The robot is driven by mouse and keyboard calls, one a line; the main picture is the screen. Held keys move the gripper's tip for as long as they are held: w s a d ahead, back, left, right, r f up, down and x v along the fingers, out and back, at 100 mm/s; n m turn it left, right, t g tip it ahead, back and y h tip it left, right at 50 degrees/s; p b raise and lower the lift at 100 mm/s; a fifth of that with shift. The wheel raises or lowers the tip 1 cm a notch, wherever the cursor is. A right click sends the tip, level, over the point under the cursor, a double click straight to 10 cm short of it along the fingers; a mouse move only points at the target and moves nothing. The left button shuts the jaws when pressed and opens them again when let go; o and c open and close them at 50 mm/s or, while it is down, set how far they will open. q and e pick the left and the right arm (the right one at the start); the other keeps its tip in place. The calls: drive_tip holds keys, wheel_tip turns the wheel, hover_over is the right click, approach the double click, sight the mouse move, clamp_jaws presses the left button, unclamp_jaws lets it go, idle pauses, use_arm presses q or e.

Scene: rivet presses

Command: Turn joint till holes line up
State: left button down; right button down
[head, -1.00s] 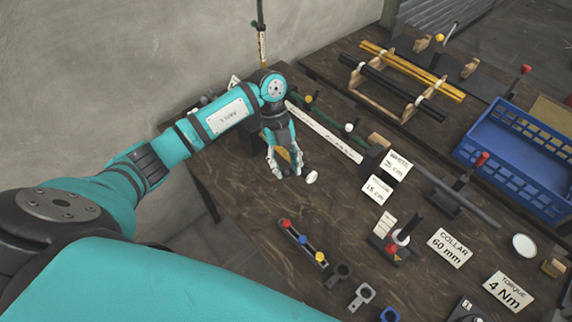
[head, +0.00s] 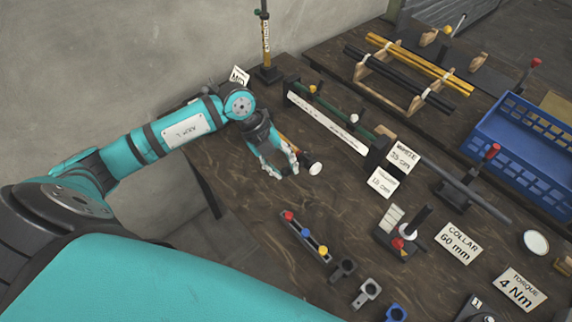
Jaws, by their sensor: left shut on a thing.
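A thin orange part (head: 290,145) shows behind the fingers. The fingers hide much of the held piece, and I cannot make out a joint or its holes. My right gripper is not in view.
A green rail with a white scale strip (head: 327,124) lies behind the gripper. A rack holds yellow and black rods (head: 420,65). A blue crate (head: 520,150) stands at right. A bar with coloured knobs (head: 306,236) lies in front. The wood left of it is bare.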

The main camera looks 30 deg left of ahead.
use_arm(q)
drive_tip(key=shift+s+a+f+m+t+h+b, duration=0.1)
drive_tip(key=shift+s+f+t+h+b, duration=0.15)
drive_tip(key=shift+f+t+b, duration=0.45)
drive_tip(key=shift+s+a+f+m+t+h+b, duration=0.1)
drive_tip(key=shift+f+t+h+b, duration=0.2)
drive_tip(key=shift+b, duration=0.7)
drive_tip(key=shift+s+f+m+t+h+b, duration=0.1)
drive_tip(key=shift+s+f+t+h+b, duration=0.1)
drive_tip(key=shift+f+t+b, duration=0.55)
drive_tip(key=shift+r, duration=0.15)
drive_tip(key=c, duration=1.3)
unclamp_jaws()
drive_tip(key=shift+o, duration=1.3)
drive_tip(key=shift+w, duration=0.2)
drive_tip(key=shift+r, duration=0.1)
